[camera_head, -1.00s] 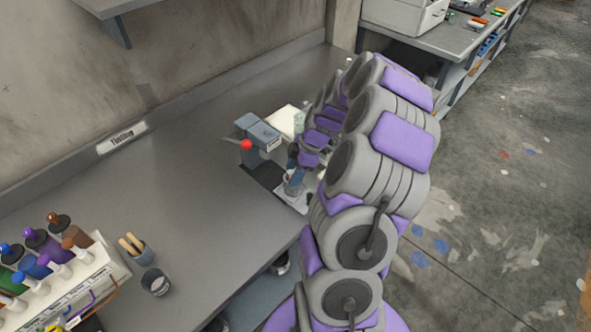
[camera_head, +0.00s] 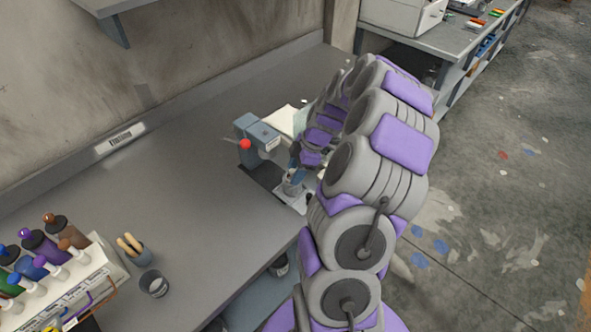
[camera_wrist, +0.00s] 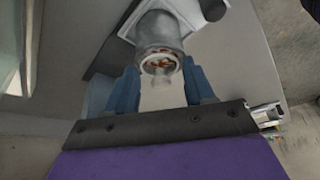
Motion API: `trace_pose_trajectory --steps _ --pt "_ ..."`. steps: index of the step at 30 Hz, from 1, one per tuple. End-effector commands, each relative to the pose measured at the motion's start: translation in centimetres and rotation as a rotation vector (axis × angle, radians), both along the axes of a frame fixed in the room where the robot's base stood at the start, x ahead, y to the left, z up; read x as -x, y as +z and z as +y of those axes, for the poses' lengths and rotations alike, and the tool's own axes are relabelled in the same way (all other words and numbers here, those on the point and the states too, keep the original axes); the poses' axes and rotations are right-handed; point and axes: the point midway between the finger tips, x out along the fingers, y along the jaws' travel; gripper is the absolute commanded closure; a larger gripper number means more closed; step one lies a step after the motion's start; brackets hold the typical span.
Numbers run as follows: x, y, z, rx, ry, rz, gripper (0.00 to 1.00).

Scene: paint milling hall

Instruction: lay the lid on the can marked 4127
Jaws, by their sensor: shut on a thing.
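My gripper (camera_wrist: 162,88) shows in the wrist view with two blue fingers. A small pale, see-through piece (camera_wrist: 164,97) sits between them; it looks like the lid, but its outline is faint. Just beyond the fingertips is a grey can (camera_wrist: 158,30), its round end facing me with white and reddish-brown patches inside the rim. I cannot tell whether the pale piece touches the can. In the head view the small can (camera_head: 292,187) stands on the light plate of a bench device, with my blue fingers (camera_head: 296,160) just above it. No number is readable.
The grey-blue device (camera_head: 256,140) with a red knob stands close left of my gripper. White paper (camera_head: 284,120) lies behind it. A cup of wooden sticks (camera_head: 135,250), a small dark cup (camera_head: 154,283) and a bottle rack (camera_head: 60,290) are at front left. The middle bench is clear.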

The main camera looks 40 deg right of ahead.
Motion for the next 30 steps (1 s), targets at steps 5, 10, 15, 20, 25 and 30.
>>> trace_pose_trajectory --steps 5,10,15,20,25,30 --pt "0.00 -0.04 -0.07 -0.001 0.000 -0.001 0.75" --pt "0.00 -0.14 0.07 0.000 0.000 0.000 0.75" --pt "0.00 -0.31 0.32 -0.001 0.000 0.001 0.75" --pt "0.03 -0.40 0.47 -0.001 0.002 0.004 0.75" --pt "0.06 -0.44 0.55 -0.002 0.002 0.005 0.75" --pt "0.09 -0.49 0.64 -0.004 0.003 0.006 0.41"
